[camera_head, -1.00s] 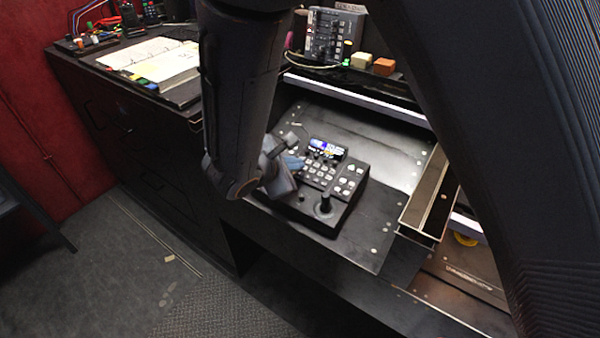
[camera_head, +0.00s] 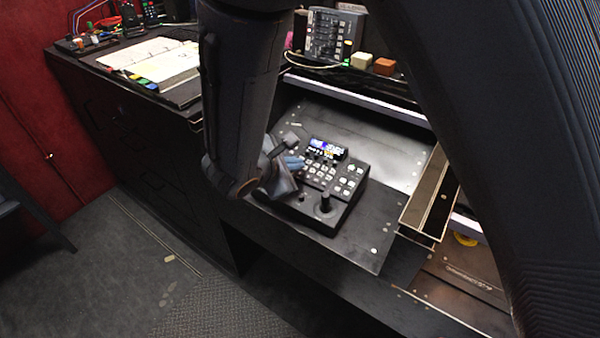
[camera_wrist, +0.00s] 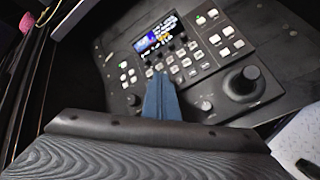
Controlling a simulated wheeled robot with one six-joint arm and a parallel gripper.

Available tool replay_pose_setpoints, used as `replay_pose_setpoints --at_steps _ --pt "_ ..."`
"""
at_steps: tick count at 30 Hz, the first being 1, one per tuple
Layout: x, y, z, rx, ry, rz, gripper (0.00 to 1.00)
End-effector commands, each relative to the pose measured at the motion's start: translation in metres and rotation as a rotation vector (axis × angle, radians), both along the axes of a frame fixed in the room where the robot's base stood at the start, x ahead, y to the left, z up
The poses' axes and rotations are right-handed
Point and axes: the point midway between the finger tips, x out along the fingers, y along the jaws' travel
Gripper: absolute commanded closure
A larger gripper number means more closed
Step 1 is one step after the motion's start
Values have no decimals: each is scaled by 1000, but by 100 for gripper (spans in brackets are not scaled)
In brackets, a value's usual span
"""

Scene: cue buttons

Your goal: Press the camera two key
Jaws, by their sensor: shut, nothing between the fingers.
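The key panel is a black control box (camera_head: 318,205) with rows of small pale keys, a lit screen (camera_head: 327,148) and a joystick (camera_head: 325,203), on the sloped desk. The wrist view shows the box's screen (camera_wrist: 155,37), the keys (camera_wrist: 190,62) and a large knob (camera_wrist: 243,84). The key labels are too small to read. My gripper (camera_wrist: 158,76) is shut, with blue fingertips in front of the lower left keys. Whether the tips touch a key cannot be told. In the head view my gripper (camera_head: 298,163) hides the box's left side.
An open binder (camera_head: 155,62) lies on the left desk. A small mixer (camera_head: 333,36) and coloured blocks (camera_head: 384,66) stand on the shelf behind. A metal-edged tray (camera_head: 428,200) is right of the box. Bare desk (camera_head: 385,160) lies between them.

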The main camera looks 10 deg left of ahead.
Motion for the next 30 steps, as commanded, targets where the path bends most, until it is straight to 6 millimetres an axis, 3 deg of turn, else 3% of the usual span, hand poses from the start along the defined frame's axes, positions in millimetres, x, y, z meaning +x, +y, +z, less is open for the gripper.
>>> replay_pose_setpoints --at_steps 30 --pt "1 0 -9 0 0 0 100"
